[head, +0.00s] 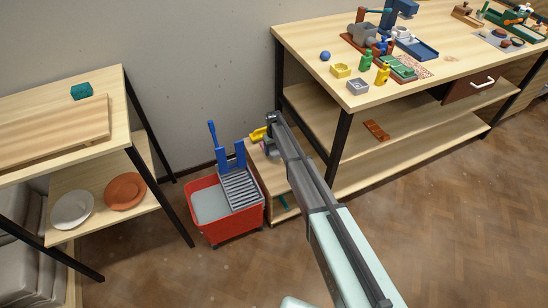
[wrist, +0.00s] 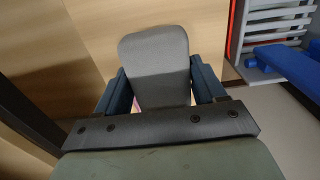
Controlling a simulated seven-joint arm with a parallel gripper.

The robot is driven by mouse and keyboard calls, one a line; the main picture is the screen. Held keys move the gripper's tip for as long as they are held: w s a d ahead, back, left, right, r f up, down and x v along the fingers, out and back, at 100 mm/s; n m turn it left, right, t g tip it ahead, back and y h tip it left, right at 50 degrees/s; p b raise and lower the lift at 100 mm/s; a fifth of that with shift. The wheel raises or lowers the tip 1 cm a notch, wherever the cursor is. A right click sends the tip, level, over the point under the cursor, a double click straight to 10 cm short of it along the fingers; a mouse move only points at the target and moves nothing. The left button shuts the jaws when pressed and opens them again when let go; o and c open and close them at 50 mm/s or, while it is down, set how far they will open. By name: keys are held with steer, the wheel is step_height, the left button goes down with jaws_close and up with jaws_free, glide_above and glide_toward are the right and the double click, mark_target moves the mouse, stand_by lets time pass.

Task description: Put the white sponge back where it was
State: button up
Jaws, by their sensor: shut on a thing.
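My gripper (wrist: 162,92) is shut on a flat, round-cornered block that looks grey in the shade; I take it for the white sponge (wrist: 155,47). The sponge sticks out past the fingertips over a pale wooden surface. I cannot tell whether it touches that surface. In the head view my gripper (head: 272,122) is over the low wooden stand (head: 279,181) beside the red mop bucket, and the sponge is hidden or too small to make out there. A pink sliver shows between the fingers in the wrist view.
The red bucket (head: 236,228) with its blue and grey wringer stands left of the stand. A yellow thing (head: 258,134) lies by my gripper. The workbench (head: 305,45) with small pots and bottles is on the right. A table (head: 22,112) with a teal block (head: 81,91) is on the left.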

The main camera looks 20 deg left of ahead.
mark_target(274, 148)
steer(key=shift+f, duration=2.75)
steer(key=shift+f, duration=0.15)
steer(key=o, duration=1)
step_height(274, 148, up, 12)
steer(key=shift+r, duration=0.2)
steer(key=s+d+f+m+g, duration=0.1)
steer(key=s+d+f, duration=0.3)
steer(key=s+d, duration=0.55)
steer(key=s+d+f+m+g+h, duration=0.15)
steer(key=s+d+f, duration=0.45)
steer(key=d, duration=0.7)
steer(key=s+d+f+m+g+y, duration=0.1)
steer(key=s+d+f+m, duration=0.15)
steer(key=s+d, duration=0.75)
steer(key=s+d+m+g, duration=0.1)
steer(key=s+d, duration=0.4)
steer(key=s, duration=0.6)
steer(key=s+d+r+m+g, duration=0.1)
steer(key=s+d, duration=0.5)
steer(key=s, duration=0.4)
steer(key=s+d+r+m+g, duration=0.1)
steer(key=s+d+m, duration=0.1)
steer(key=s+d, duration=0.4)
steer(key=s, duration=0.5)
steer(key=shift+s+d, duration=0.2)
steer(key=shift+s, duration=0.1)
